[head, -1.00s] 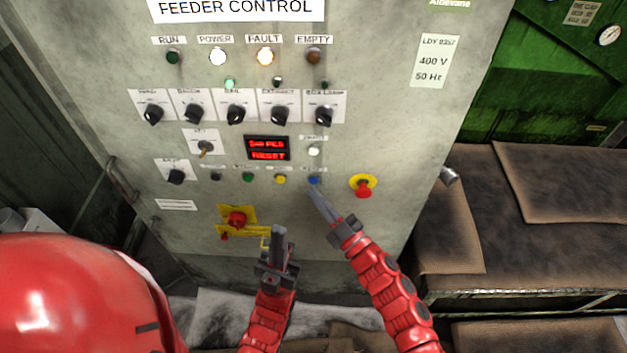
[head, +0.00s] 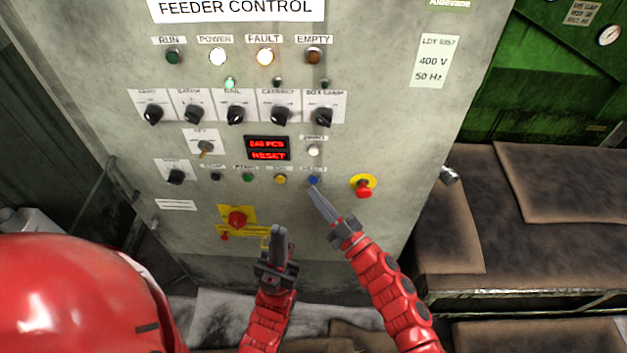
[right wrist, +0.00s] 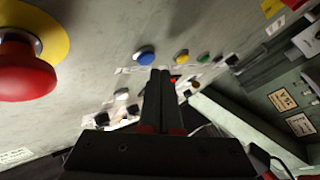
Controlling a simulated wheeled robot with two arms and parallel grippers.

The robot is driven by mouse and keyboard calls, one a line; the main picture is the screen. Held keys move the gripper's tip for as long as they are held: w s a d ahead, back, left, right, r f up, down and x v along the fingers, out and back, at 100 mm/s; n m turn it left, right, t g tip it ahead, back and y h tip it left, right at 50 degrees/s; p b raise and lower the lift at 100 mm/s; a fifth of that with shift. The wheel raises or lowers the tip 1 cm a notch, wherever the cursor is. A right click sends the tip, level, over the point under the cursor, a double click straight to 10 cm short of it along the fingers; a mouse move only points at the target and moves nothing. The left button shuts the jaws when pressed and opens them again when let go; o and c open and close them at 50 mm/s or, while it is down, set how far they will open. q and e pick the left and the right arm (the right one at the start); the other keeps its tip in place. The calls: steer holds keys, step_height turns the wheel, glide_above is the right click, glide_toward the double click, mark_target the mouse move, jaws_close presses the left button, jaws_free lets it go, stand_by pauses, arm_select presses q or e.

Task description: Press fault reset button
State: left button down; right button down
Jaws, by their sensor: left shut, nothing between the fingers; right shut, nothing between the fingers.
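The feeder control panel (head: 380,110) faces me. Its blue button (head: 313,180) is at the right end of a row of small buttons; its label is too small to read surely. The lit FAULT lamp (head: 265,57) is above, and the red display (head: 268,149) reads RESET on its lower line. My right gripper (head: 313,190) is shut and empty, its tips just below the blue button. In the right wrist view the blue button (right wrist: 145,55) lies beyond the fingertips (right wrist: 160,72); contact cannot be told. My left gripper (head: 279,232) is shut and empty, lower, near the yellow-plated red switch.
A red mushroom button on a yellow ring (head: 363,187) is right of the blue button, and large in the right wrist view (right wrist: 25,65). A yellow button (head: 280,180) is left. The red switch (head: 237,219) sits below. Brown mats (head: 560,185) lie at right.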

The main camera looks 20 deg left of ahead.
steer(key=shift+w+a, duration=0.15)
steer(key=shift+w, duration=0.25)
steer(key=shift+w+a, duration=0.1)
steer(key=shift+w, duration=0.3)
stand_by(0.6)
stand_by(0.4)
steer(key=shift+s+d+r, duration=0.1)
steer(key=shift+s+d, duration=0.15)
steer(key=shift+s, duration=0.55)
steer(key=shift+s+d+p, duration=0.1)
steer(key=shift+s+d, duration=0.1)
steer(key=shift+s, duration=0.6)
steer(key=shift+s+d+p, duration=0.1)
steer(key=shift+s+d, duration=0.15)
steer(key=shift+s, duration=0.55)
steer(key=shift+s+d+p, duration=0.1)
steer(key=shift+s+d, duration=0.1)
steer(key=shift+s, duration=0.6)
